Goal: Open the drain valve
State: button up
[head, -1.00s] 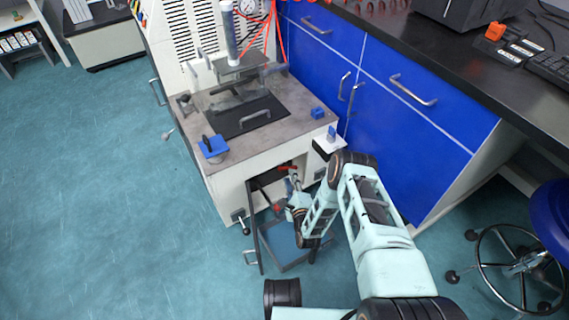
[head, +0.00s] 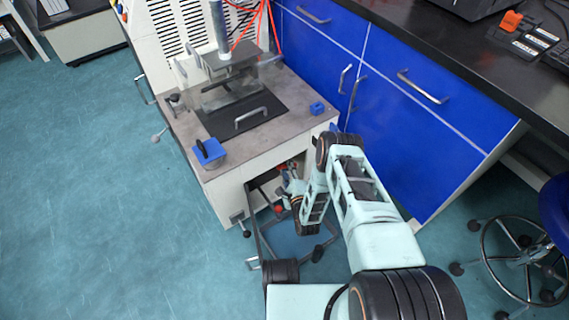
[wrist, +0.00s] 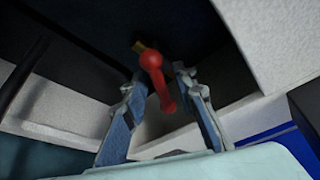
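The drain valve's red lever handle (wrist: 157,75) shows in the wrist view, with a round knob-like hub on a short brass-coloured stem and the lever slanting down. My gripper (wrist: 160,78) is open, with its two blue-grey fingers on either side of the red handle. I see gaps between the handle and both fingers, and I cannot tell any contact. In the head view my gripper (head: 288,174) is inside the open cabinet under the grey-topped machine. There the cabinet edge and my arm mostly hide the handle near it.
The cabinet door (head: 259,235) stands open to the left of my arm. White cabinet walls (wrist: 284,40) are close around the gripper. Blue cupboards (head: 405,125) stand to the right, and a wheeled stool (head: 520,255) is at far right. The floor at left is clear.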

grip_shut()
dwell(0.5)
jog(key=shift+f+n+t, duration=0.1)
jog(key=shift+n+t, duration=1)
jog(key=shift+n, duration=1.3)
grip_release()
